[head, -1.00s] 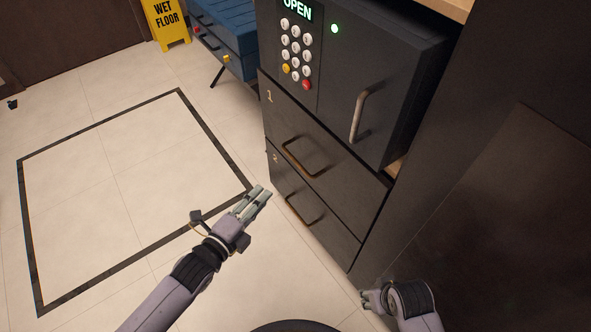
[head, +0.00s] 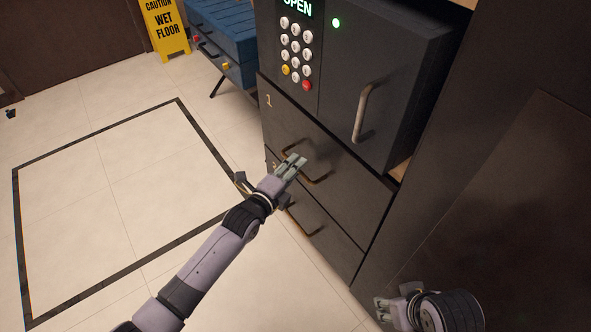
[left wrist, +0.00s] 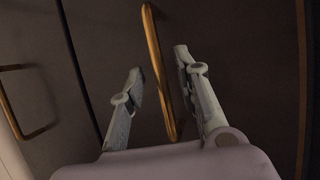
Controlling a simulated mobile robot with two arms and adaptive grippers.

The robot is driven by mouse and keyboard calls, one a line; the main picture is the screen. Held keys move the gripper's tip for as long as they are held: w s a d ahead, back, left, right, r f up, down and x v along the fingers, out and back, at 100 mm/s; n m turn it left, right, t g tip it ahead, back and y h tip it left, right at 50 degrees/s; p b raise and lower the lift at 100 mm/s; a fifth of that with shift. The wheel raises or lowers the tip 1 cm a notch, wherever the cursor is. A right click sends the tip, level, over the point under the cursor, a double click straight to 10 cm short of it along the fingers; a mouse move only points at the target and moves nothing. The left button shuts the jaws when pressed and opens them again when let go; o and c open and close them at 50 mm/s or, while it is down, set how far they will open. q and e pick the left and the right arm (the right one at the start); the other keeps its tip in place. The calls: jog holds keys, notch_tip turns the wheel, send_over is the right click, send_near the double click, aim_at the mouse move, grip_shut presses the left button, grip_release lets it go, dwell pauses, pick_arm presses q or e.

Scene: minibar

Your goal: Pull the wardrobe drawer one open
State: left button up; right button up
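Drawer one (head: 345,178) is the dark upper drawer marked "1" below the safe, and its front looks shut. Its bronze bar handle (head: 320,180) is partly hidden by my left gripper in the head view. My left gripper (head: 297,163) is at this handle. In the left wrist view the handle (left wrist: 157,70) stands between the two spread fingers of the gripper (left wrist: 160,75), with gaps on both sides. My right gripper (head: 382,308) is low at the right, away from the drawers; its fingers are too small to judge.
The lower drawer's handle (head: 305,222) is just below; it also shows at the left wrist view's left (left wrist: 20,105). The safe (head: 385,85) above has its door ajar. A blue cabinet (head: 225,35) and yellow wet-floor sign (head: 165,28) stand behind.

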pick_arm(q)
jog(key=shift+w+d, duration=0.25)
jog(key=shift+w, duration=0.15)
grip_shut()
jog(key=shift+f, duration=0.1)
dwell(0.6)
